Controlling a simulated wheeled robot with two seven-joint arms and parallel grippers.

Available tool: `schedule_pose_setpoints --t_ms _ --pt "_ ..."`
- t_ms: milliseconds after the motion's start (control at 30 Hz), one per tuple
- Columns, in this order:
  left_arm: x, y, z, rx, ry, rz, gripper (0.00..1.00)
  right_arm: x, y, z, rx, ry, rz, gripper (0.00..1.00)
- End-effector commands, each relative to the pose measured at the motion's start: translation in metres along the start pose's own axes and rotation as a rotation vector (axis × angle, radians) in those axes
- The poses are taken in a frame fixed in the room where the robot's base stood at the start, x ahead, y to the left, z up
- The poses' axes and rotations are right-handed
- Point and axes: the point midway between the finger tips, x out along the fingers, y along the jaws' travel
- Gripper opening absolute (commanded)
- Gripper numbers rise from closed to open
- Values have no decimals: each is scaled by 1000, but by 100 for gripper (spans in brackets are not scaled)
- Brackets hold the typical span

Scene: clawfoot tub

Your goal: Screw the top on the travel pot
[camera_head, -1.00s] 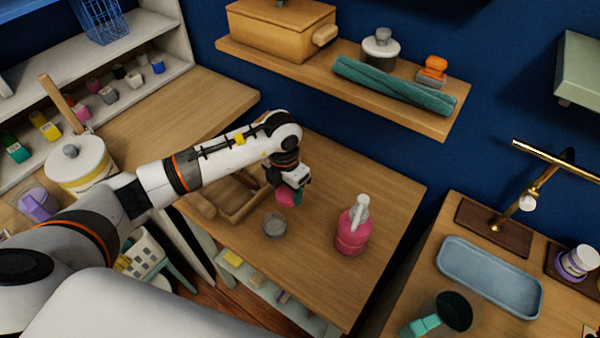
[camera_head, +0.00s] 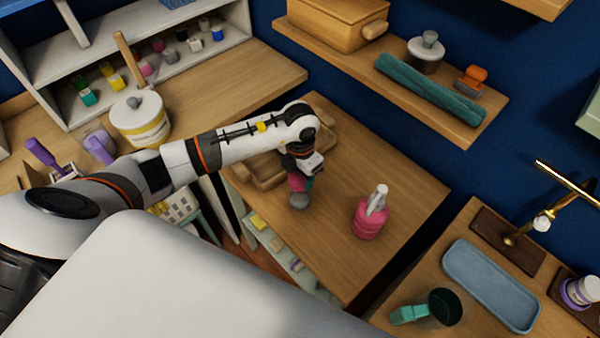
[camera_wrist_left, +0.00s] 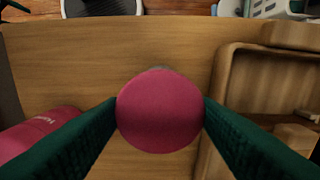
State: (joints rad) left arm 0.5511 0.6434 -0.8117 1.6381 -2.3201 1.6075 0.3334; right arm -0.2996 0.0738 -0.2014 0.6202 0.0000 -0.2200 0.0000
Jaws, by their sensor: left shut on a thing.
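The pink round top (camera_head: 296,183) is held between the green fingers of my left gripper (camera_head: 303,180). In the left wrist view the top (camera_wrist_left: 160,110) fills the gap between both fingers. The small grey travel pot (camera_head: 299,201) stands on the wooden table just below the top. In the wrist view the top hides nearly all of the pot, with only a grey sliver (camera_wrist_left: 160,69) showing behind it. The top looks lined up over the pot; I cannot tell whether they touch. My right gripper is out of view.
A pink pump bottle (camera_head: 370,214) stands to the right of the pot. A wooden tray (camera_head: 262,170) lies behind and left, partly hidden by my arm. The tabletop (camera_head: 400,180) is clear on the far right. A wall shelf (camera_head: 345,62) hangs behind.

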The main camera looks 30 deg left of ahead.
Motion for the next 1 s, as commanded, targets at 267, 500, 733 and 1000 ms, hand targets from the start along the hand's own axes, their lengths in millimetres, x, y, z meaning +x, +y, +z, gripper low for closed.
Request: schedule_pose_setpoints --t_ms 267,500,733,1000 --pt "18 0 0 0 0 0 35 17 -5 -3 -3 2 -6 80" --pt "38 0 0 0 -1 0 35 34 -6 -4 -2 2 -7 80" --pt "48 0 0 -1 0 0 35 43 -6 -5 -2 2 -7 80" --pt "48 0 0 -1 0 0 35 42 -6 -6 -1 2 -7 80"
